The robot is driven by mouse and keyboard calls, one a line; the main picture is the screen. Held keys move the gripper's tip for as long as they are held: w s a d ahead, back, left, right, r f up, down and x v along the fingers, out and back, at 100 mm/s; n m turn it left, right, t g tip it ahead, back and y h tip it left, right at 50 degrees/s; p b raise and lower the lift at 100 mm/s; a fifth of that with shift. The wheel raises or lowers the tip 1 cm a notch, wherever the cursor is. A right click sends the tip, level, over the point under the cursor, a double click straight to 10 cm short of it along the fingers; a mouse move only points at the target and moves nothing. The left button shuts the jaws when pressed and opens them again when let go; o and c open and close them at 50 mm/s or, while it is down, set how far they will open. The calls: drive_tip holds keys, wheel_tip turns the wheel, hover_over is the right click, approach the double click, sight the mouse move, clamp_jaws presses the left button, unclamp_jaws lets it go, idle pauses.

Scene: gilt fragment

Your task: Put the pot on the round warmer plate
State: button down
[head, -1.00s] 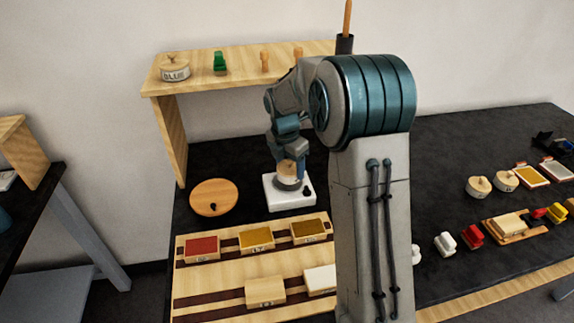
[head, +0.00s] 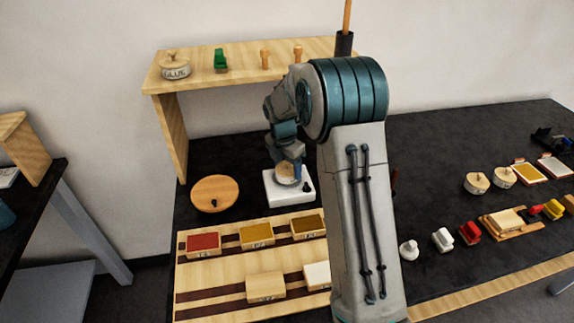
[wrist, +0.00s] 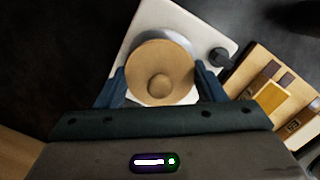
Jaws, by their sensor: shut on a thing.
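The pot (wrist: 160,72) has a round wooden lid with a knob. My gripper (wrist: 160,85) is shut on it, with one blue finger on each side. The pot also shows in the head view (head: 287,173), under my gripper. It is over the white warmer (head: 302,199), whose dark dial shows at its right. In the wrist view, part of the warmer's grey round plate (wrist: 165,35) shows past the pot's far edge. I cannot tell whether the pot touches the plate.
A round wooden board (head: 215,204) lies left of the warmer. A wooden rack (head: 220,291) with coloured boxes is in front. A wooden shelf (head: 225,82) stands behind, holding a pot labelled GLUE (head: 175,70) and several small items. More pots and small tools stand at the right.

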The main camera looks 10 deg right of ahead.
drive_tip(key=shift+c, duration=1.6)
unclamp_jaws()
drive_tip(key=r, duration=0.7)
drive_tip(key=shift+s+a+r, duration=0.1)
drive_tip(key=shift+s+a, duration=0.15)
drive_tip(key=shift+a, duration=0.1)
drive_tip(key=s+r+m+t, duration=0.1)
drive_tip(key=s+r+m, duration=0.3)
drive_tip(key=s+m, duration=0.3)
drive_tip(key=s+r+m, duration=0.4)
drive_tip(key=s+m, duration=0.1)
drive_tip(key=s, duration=0.4)
drive_tip(key=s+f+m+t+y, duration=0.1)
drive_tip(key=s+f+m, duration=0.1)
drive_tip(key=s+m, duration=1)
drive_tip(key=shift+s+d+f+m, duration=0.25)
drive_tip(key=shift+s+f+m, duration=0.15)
drive_tip(key=shift+s, duration=1.45)
